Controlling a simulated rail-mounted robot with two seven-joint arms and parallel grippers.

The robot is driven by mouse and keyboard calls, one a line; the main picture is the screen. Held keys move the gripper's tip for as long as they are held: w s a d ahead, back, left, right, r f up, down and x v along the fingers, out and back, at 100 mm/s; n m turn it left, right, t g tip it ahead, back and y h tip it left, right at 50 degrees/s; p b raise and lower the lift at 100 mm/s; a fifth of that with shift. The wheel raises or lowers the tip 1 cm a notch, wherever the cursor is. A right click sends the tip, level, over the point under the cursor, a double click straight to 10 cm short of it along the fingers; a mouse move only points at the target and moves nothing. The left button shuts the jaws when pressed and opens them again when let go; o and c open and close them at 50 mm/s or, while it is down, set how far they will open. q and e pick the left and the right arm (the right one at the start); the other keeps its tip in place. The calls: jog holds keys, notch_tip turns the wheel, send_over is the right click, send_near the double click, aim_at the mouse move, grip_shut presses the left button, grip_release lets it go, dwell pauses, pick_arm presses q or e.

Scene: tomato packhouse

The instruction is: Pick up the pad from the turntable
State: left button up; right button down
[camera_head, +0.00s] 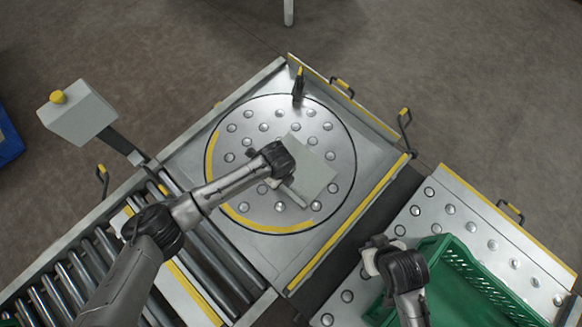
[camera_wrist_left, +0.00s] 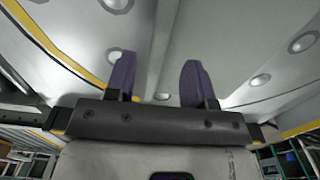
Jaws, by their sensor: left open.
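The pad (camera_head: 318,172) looks like a flat, pale grey-green square lying on the round metal turntable (camera_head: 243,189), right of its middle. In the head view my left gripper (camera_head: 290,192) is over the turntable at the pad's left edge, and the wrist hides part of the pad. In the left wrist view the two purple fingers of my left gripper (camera_wrist_left: 158,80) stand apart with nothing clearly held between them. A grey strip shows behind them; I cannot tell whether it is the pad. My right gripper (camera_head: 372,257) is by the green crate; its fingers are unclear.
A small black upright part (camera_head: 298,86) stands at the turntable's far edge. A roller conveyor (camera_head: 70,290) lies at the left, with a grey box (camera_head: 77,113) on a post. A green crate (camera_head: 455,280) sits on the ball table (camera_head: 437,211) at the right.

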pick_arm(q)
notch_tip(320, 180, down, 4)
jog(key=shift+f+b, duration=0.25)
jog(key=shift+b, duration=0.8)
jog(key=shift+a, duration=0.1)
jog(key=shift+c, duration=0.8)
grip_shut()
